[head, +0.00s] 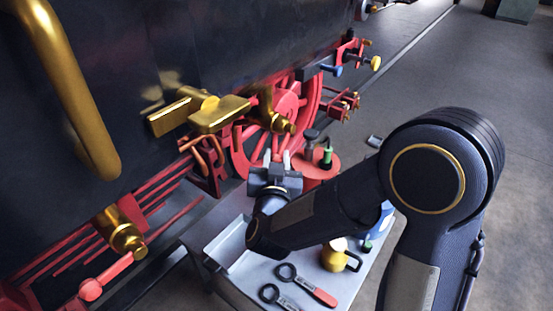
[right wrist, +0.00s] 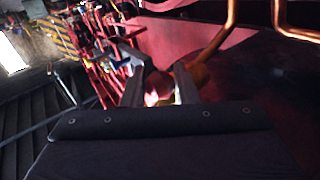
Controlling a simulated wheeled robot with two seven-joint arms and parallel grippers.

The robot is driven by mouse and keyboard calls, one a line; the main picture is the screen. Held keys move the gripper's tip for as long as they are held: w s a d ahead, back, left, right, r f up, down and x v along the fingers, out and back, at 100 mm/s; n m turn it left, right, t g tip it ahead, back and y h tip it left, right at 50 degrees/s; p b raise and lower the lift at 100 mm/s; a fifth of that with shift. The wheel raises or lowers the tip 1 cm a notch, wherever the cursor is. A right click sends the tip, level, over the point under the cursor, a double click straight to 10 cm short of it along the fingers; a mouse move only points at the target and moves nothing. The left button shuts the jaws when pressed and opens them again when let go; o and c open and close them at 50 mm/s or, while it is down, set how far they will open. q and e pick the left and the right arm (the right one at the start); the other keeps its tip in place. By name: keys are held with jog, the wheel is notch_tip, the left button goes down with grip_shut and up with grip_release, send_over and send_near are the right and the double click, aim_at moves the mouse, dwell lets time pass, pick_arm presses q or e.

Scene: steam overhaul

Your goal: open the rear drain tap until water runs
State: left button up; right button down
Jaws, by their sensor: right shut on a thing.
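My right gripper (head: 278,158) reaches in at the middle of the head view, its two pale fingers pointing at the red wheel area. In the right wrist view my right gripper (right wrist: 160,92) is shut on a small pale reddish piece, which looks like the handle of the rear drain tap (right wrist: 155,98). A brassy part and a copper pipe (right wrist: 222,42) show just behind the fingers. I see no running water. My left gripper is not in view.
A brass fitting (head: 275,112) and brass steps (head: 215,112) sit on the dark locomotive (head: 210,45) above the gripper. A grey cart (head: 232,243) below holds ring tools (head: 310,284) and a yellow can (head: 335,256).

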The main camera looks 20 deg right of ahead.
jog(key=w+d+n+t+b, duration=0.1)
jog(key=n+t+b, duration=0.1)
jog(key=b, duration=0.4)
jog(key=w+d+f+n+t+y+b, duration=0.1)
jog(key=n+t+b, duration=0.2)
jog(key=b, duration=0.3)
jog(key=w+d+f+n+t+b, duration=0.1)
jog(key=d+n+t+b, duration=0.1)
jog(key=b, duration=0.4)
jog(key=shift+w+d+f+y, duration=0.1)
jog(key=shift+y, duration=0.2)
jog(key=c, duration=1.2)
grip_release()
jog(key=shift+o, duration=0.2)
jog(key=d+b+v, duration=0.1)
jog(key=v, duration=0.6)
jog(key=shift+s+a+f, duration=0.25)
jog(key=shift+a, duration=0.2)
